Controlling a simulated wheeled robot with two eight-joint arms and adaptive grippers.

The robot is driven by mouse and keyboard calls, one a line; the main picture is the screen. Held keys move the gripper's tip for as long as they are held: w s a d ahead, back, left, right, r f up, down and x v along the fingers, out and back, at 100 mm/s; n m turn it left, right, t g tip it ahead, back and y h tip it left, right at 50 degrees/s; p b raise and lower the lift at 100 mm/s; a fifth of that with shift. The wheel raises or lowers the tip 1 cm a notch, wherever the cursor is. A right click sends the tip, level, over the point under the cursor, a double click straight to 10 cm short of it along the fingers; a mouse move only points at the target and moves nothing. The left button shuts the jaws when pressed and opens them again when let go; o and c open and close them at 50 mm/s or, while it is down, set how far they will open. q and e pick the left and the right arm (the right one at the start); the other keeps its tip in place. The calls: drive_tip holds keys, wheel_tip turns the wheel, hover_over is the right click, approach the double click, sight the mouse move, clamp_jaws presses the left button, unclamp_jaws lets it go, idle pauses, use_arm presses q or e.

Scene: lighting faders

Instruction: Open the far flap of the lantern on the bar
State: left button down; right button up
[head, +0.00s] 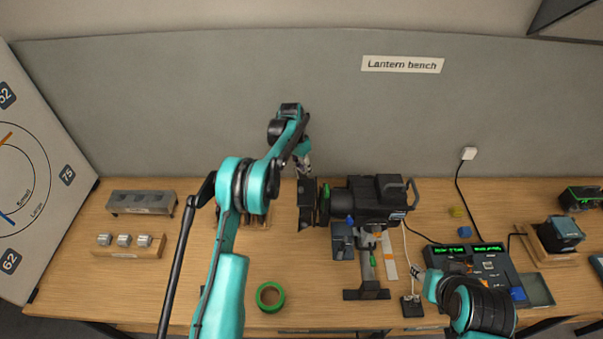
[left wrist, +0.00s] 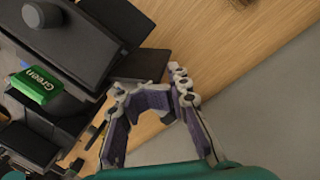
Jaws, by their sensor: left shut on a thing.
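The black lantern (head: 372,200) sits on a stand in the middle of the bench, its flapped end facing left. A green edge (head: 324,205) shows at that end; in the left wrist view a green piece (left wrist: 36,85) reads "Green". A dark flap panel (head: 306,210) stands left of it, and another (head: 342,243) sticks out on the near side. My left gripper (head: 303,172) is at the far side of the flapped end. In the left wrist view its fingers (left wrist: 150,88) are shut at the edge of a dark flap (left wrist: 140,66), partly hidden by them. My right gripper (head: 416,281) is small and unclear.
A green tape roll (head: 270,297) lies at the front. A control desk (head: 468,262) stands at the right, with a small blue block (head: 464,231) behind it. Metal holders (head: 142,202) stand at the left.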

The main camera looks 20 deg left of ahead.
use_arm(q)
drive_tip(key=shift+s+d+f, duration=0.1)
drive_tip(key=shift+d, duration=0.3)
drive_tip(key=c, duration=1.5)
unclamp_jaws()
drive_tip(key=shift+d, duration=0.25)
drive_tip(key=shift+a, duration=0.15)
use_arm(e)
drive_tip(key=shift+s+d, duration=0.1)
drive_tip(key=shift+d, duration=0.2)
use_arm(q)
drive_tip(key=shift+a, duration=0.1)
use_arm(e)
drive_tip(key=shift+a, duration=0.1)
use_arm(q)
drive_tip(key=shift+r+p, duration=0.35)
drive_tip(key=shift+r, duration=0.6)
drive_tip(key=r+p, duration=0.1)
drive_tip(key=r, duration=0.1)
drive_tip(key=a+r+p, duration=0.1)
drive_tip(key=r, duration=0.1)
drive_tip(key=w+r+p, duration=0.1)
drive_tip(key=r, duration=0.2)
drive_tip(key=shift+w+a+r, duration=0.1)
drive_tip(key=shift+a, duration=0.1)
use_arm(e)
wheel_tip(320, 180, up, 4)
drive_tip(key=shift+f, duration=0.25)
